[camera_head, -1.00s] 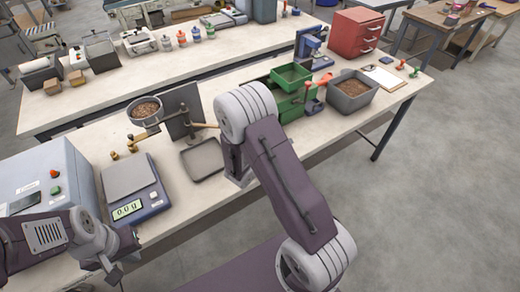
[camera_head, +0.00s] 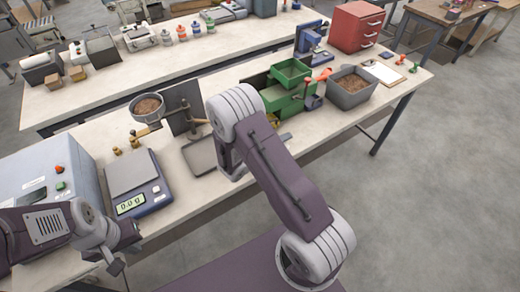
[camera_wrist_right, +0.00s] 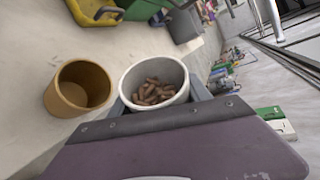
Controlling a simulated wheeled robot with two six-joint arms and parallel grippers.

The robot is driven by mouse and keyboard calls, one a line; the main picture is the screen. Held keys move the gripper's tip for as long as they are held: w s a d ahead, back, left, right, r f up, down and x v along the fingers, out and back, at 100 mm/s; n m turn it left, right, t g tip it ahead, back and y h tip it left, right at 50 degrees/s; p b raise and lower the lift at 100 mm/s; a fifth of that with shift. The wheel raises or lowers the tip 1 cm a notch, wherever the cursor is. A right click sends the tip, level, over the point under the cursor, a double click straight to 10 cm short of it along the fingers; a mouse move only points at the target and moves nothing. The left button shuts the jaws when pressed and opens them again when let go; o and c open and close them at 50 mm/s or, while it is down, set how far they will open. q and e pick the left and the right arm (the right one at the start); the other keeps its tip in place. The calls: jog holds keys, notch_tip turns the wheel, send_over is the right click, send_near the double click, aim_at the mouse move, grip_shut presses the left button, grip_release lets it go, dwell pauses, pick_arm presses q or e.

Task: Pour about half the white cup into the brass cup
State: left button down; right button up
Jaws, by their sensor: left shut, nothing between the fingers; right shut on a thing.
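The white cup (camera_wrist_right: 153,84) is in the right wrist view, with brown pellets (camera_wrist_right: 153,93) inside. My right gripper (camera_wrist_right: 159,98) is shut on it, a grey finger showing at each side. The brass cup (camera_wrist_right: 78,88) stands to its left on the pale bench, apart from it; I see no pellets in it. In the head view my right arm covers this area, and I make out neither cup nor the right gripper there. My left gripper (camera_head: 118,265) is shut and empty at the lower left, in front of the scale.
A scale (camera_head: 137,186) reading 0.0 g, a grey tray (camera_head: 200,154) and a pellet hopper (camera_head: 147,108) are on the bench (camera_head: 225,85). A green machine (camera_head: 285,97) and a grey pellet bin (camera_head: 350,88) stand farther right. A yellow part (camera_wrist_right: 96,12) lies beyond the cups.

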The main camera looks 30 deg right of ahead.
jog(key=shift+a+r, duration=0.1)
jog(key=shift+r, duration=0.05)
dwell(0.5)
jog(key=shift+r, duration=0.1)
jog(key=shift+n+h, duration=0.3)
jog(key=shift+r, duration=0.1)
dwell(0.3)
jog(key=shift+p, duration=0.3)
jog(key=shift+r+g, duration=0.1)
jog(key=shift+g, duration=0.2)
jog(key=shift+w+n, duration=0.1)
jog(key=shift+n, duration=0.2)
